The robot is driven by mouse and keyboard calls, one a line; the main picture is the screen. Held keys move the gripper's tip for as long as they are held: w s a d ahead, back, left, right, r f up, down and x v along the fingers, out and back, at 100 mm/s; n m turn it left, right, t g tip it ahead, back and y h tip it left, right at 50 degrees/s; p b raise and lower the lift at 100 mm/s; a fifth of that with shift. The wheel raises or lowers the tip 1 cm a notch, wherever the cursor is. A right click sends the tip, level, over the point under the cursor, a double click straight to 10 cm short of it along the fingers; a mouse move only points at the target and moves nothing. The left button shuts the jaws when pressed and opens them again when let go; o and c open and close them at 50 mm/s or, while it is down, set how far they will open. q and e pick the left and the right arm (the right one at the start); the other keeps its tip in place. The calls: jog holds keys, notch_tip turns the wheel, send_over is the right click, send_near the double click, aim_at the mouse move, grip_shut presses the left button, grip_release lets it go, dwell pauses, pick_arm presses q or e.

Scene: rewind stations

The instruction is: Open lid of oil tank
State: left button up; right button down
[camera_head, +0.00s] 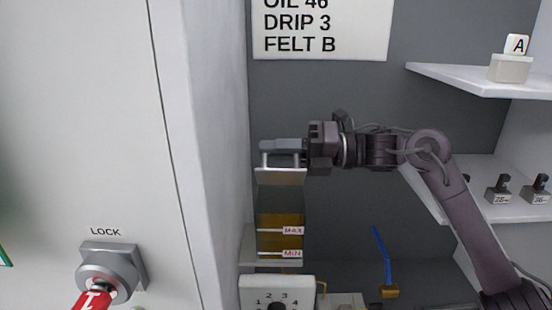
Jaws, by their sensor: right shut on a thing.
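The oil tank (281,208) stands behind the open cabinet front, a clear box with amber oil in its lower part and MAX and MIN labels. The oil reaches above the MAX label. Its pale lid (281,177) is at the top of the tank, with a handle on two short posts. I cannot tell whether the lid is raised off the rim. My right gripper (281,145) comes in from the right, level, and is shut on the lid handle, partly hiding it. My left gripper is not in view.
A white panel with a LOCK knob (104,270) and red tag (92,299) fills the left. A numbered dial (276,291) sits below the tank. A blue lever (382,255) stands to the right. Shelves at right hold a block marked A (516,45) and small dark parts (500,188).

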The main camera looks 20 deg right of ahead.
jog(key=w+d+f+m, duration=0.2)
jog(key=w+m, duration=0.4)
jog(key=m, duration=0.3)
jog(key=shift+w+m+p, duration=0.3)
jog(key=shift+w+p, duration=0.05)
jog(key=shift+p, duration=0.1)
jog(key=shift+w+f, duration=0.15)
jog(key=shift+f, duration=0.05)
jog(key=c, duration=1.5)
grip_release()
